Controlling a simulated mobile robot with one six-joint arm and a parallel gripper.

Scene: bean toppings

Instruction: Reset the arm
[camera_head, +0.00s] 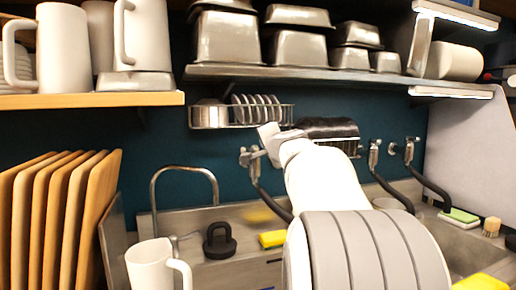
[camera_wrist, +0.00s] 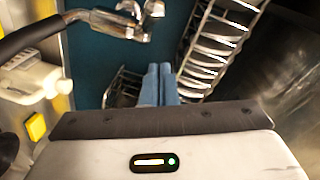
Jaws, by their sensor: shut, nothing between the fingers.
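In the wrist view my gripper (camera_wrist: 159,70) shows as two blue-grey fingers lying side by side and touching. They are shut and hold nothing. They point toward the dark teal wall (camera_wrist: 95,60) and a metal rack (camera_wrist: 125,88). In the head view my white and grey arm reaches up from the lower right, in front of the sink area, toward the wall rack. My fingers cannot be made out there.
A metal shelf (camera_head: 300,74) with metal containers hangs above. A wall rack (camera_head: 240,116) holds plates. Taps (camera_head: 373,153) are beyond my arm. A white pitcher (camera_head: 150,266), wooden boards (camera_head: 60,205), yellow sponge (camera_head: 272,239) and black-handled object (camera_head: 219,242) stand left.

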